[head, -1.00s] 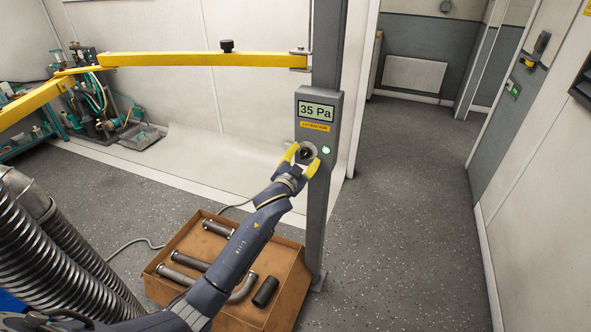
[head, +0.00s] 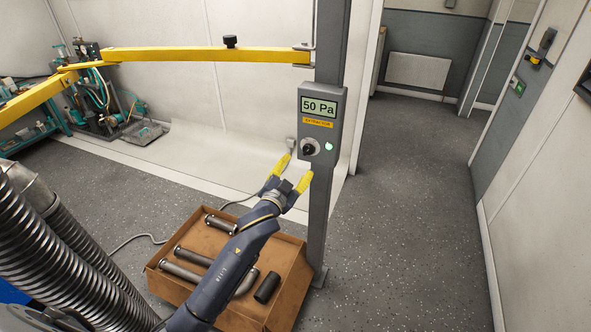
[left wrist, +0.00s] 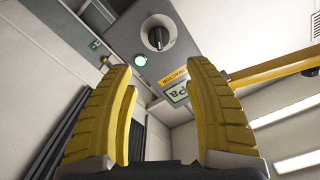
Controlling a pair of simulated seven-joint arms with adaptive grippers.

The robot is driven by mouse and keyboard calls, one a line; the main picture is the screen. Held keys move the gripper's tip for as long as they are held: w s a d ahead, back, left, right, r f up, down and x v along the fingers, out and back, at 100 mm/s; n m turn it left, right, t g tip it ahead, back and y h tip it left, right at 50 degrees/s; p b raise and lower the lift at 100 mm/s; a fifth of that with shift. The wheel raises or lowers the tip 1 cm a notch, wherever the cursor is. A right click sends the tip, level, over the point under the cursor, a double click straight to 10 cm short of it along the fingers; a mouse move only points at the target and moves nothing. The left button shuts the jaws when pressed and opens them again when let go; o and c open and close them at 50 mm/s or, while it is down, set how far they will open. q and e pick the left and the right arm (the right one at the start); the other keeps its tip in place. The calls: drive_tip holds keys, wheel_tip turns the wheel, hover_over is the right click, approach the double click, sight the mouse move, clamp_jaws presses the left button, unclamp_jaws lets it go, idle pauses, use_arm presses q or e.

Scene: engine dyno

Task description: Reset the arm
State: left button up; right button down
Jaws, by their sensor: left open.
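My left gripper (head: 296,172) is open and empty, with yellow fingers, just below and left of the extractor control box (head: 319,117) on a grey post. The box has a display (head: 319,107) reading 50 Pa, a black knob (head: 309,148) and a lit green light (head: 329,147). In the left wrist view the yellow fingers stand apart with nothing between them. The knob (left wrist: 158,37) and the green light (left wrist: 141,59) show beyond the fingertips, clear of them. My right gripper is not in view.
A yellow jointed boom (head: 200,54) reaches left from the grey post (head: 330,210). A cardboard box (head: 285,300) with several metal pipes stands on the floor under my left arm. Large ribbed hoses (head: 60,250) are at lower left. Floor to the right is clear.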

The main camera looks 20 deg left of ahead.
use_arm(q)
wheel_tip(320, 180, down, 27)
drive_tip(key=a+g, duration=0.3)
drive_tip(key=g, duration=0.1)
drive_tip(key=s+f+n+g, duration=0.1)
drive_tip(key=s+f, duration=0.3)
drive_tip(key=f, duration=0.4)
drive_tip(key=s+a+f+g, duration=0.1)
drive_tip(key=s+f+g, duration=0.1)
drive_tip(key=s+f, duration=0.4)
drive_tip(key=s+f+n+g, duration=0.1)
drive_tip(key=s+f, duration=0.2)
drive_tip(key=f, duration=0.6)
drive_tip(key=s+f+g+y, duration=0.1)
drive_tip(key=s+f+g, duration=0.1)
drive_tip(key=s+f, duration=0.7)
drive_tip(key=s+f+g, duration=0.2)
drive_tip(key=s+f, duration=0.5)
drive_tip(key=s, duration=0.5)
drive_tip(key=s+f+g, duration=0.2)
drive_tip(key=s+f, duration=0.1)
drive_tip(key=s, duration=1.1)
drive_tip(key=s+d+f+n+g, duration=0.1)
drive_tip(key=s+f, duration=0.3)
drive_tip(key=s, duration=1.1)
drive_tip(key=shift+f+g, duration=0.2)
drive_tip(key=shift+g, duration=0.6)
